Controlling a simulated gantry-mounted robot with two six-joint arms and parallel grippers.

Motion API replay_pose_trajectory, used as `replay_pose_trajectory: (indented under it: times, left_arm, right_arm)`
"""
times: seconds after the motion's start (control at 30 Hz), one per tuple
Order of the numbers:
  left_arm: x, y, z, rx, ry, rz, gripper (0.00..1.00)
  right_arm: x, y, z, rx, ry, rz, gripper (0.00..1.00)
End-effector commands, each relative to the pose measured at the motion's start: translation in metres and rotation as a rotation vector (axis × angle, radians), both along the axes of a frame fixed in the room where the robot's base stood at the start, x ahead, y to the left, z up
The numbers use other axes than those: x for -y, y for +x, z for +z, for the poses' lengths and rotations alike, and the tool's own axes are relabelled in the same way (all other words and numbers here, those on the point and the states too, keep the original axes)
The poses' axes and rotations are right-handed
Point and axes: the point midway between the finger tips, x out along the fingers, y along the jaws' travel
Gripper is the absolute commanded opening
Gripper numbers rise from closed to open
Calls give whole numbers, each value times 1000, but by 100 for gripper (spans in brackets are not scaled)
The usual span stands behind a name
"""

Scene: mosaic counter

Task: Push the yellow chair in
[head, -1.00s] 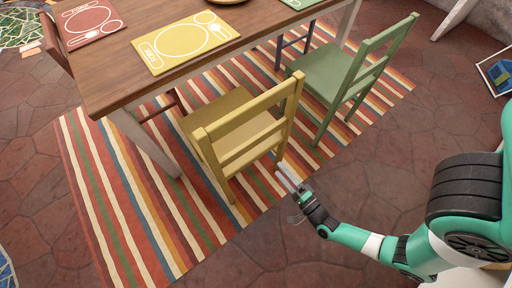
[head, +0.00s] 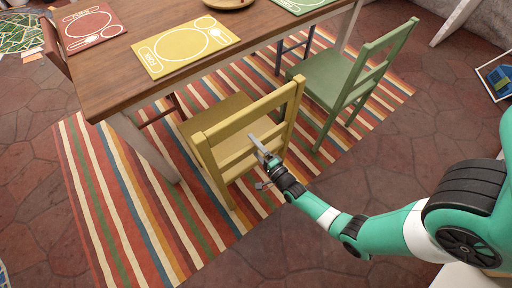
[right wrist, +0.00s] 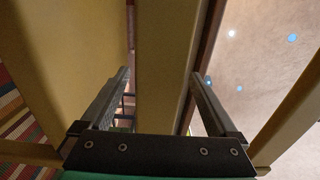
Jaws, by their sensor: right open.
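The yellow chair (head: 218,105) stands on the striped rug at the near side of the table (head: 112,80), its seat facing the table and its front edge close to it. My right gripper (head: 259,160) is open at the rear of the chair's backrest, near its lower slat. In the right wrist view its two fingers (right wrist: 160,75) stand apart, with a yellow chair bar (right wrist: 165,50) showing between them. Whether they touch the bar, I cannot tell. My left gripper is out of view.
A green chair (head: 325,75) stands to the right of the yellow one. A yellow placemat (head: 160,68) and a red placemat (head: 92,30) lie on the table. The striped rug (head: 130,215) is clear at the lower left.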

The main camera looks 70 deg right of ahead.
Motion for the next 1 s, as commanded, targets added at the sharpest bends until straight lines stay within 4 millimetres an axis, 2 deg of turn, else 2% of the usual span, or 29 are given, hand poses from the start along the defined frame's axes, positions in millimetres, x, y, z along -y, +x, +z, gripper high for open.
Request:
replay_pose_trajectory:
  times: [0.17, 0.6, 0.7, 1.0]
  left_arm:
    - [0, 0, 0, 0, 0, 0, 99]
    - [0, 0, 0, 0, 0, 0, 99]
    - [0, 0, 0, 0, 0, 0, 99]
    - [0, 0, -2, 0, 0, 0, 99]
  right_arm:
    - [0, 0, 0, 0, 0, 0, 95]
    - [0, 0, 1, 1, -2, 0, 16]
    - [0, 0, 1, 2, -2, 0, 0]
    - [0, 0, 0, 4, -3, 0, 0]
